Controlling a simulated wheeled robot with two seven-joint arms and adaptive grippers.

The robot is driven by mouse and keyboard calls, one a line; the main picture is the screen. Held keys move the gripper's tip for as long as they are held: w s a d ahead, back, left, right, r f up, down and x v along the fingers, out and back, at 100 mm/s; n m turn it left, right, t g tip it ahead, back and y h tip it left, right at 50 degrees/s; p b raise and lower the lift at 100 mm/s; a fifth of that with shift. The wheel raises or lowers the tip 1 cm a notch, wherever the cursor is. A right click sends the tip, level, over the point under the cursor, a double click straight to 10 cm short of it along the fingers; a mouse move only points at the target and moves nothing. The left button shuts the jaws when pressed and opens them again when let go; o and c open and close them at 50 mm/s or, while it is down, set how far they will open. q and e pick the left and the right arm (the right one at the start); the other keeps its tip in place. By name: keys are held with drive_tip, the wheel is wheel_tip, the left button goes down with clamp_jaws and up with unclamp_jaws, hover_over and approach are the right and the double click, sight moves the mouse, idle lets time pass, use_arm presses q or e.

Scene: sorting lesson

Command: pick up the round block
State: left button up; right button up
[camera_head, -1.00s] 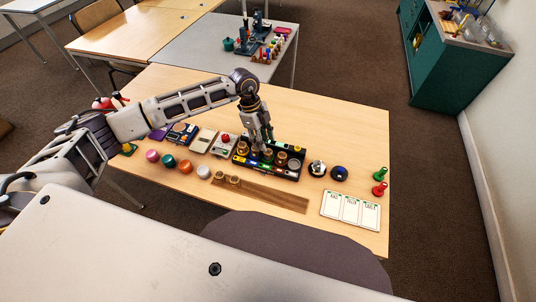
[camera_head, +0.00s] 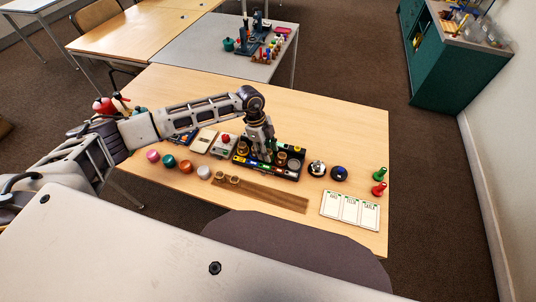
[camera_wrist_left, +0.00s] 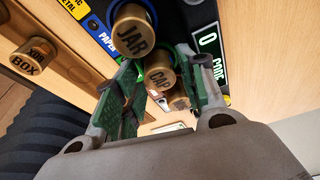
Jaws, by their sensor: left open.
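Several round wooden blocks with printed words stand in the black sorting tray (camera_head: 298,178). In the left wrist view, the round block marked CAP (camera_wrist_left: 160,76) lies between the fingers of my left gripper (camera_wrist_left: 160,88). The gripper is open, and I cannot tell whether a finger touches the block. A block marked JAR (camera_wrist_left: 132,34) stands just beyond it, and one marked BOX (camera_wrist_left: 33,56) is at the left, outside the tray. In the head view, my left gripper (camera_head: 268,153) reaches down into the tray and partly hides its middle. My right gripper is not in view.
A wooden strip (camera_head: 270,195) with two round blocks lies in front of the tray. Coloured pots (camera_head: 169,161) stand to the left. A dark blue button (camera_head: 339,173), white cards (camera_head: 350,209) and a red peg (camera_head: 379,189) are to the right. The table's back right is clear.

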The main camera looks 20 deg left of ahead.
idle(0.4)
use_arm(q)
drive_tip(key=c, duration=0.6)
drive_tip(key=shift+r, duration=5)
